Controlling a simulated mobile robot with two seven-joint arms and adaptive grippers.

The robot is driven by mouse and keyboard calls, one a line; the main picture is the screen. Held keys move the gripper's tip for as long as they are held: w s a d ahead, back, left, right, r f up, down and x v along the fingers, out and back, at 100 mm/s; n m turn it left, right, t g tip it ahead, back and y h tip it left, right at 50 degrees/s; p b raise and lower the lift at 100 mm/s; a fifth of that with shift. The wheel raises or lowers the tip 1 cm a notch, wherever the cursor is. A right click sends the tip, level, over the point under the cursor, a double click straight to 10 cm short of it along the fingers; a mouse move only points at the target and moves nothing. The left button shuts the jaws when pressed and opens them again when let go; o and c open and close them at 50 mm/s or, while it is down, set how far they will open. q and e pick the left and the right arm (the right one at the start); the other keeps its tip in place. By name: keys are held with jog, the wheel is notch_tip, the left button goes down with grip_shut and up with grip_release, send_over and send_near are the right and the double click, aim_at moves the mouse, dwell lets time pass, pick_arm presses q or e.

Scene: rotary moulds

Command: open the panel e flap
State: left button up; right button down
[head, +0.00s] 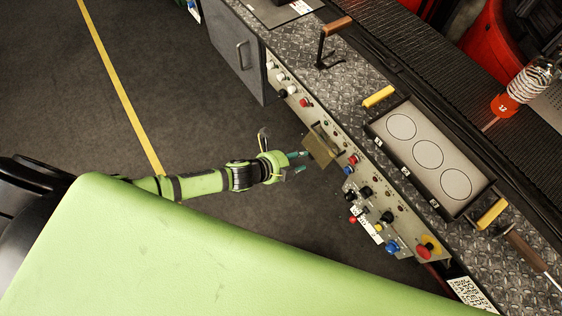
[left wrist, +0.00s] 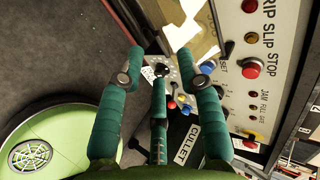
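A tan, brass-coloured flap (head: 321,147) sits on the sloping control panel (head: 298,112), left of the red and blue buttons. It seems to stand out from the panel face; how far it is swung I cannot tell. In the left wrist view a tan and pale plate (left wrist: 205,40), likely this flap, shows beyond the fingertips. My left gripper (head: 301,160) is just left of the flap, fingers pointing at it. Its teal fingers (left wrist: 159,62) are spread with nothing between them. Whether a fingertip touches the flap is unclear. My right gripper is out of view.
Red, blue and black controls (head: 366,192) crowd the panel right of the flap, with a red-and-yellow emergency stop (head: 428,246). A tray with three circles (head: 386,127) lies on the metal deck above. A grey cabinet (head: 236,58) stands left; open floor (head: 200,105) lies in front.

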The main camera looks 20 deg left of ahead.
pick_arm(q)
jog(key=v, duration=0.8)
jog(key=shift+a, duration=0.1)
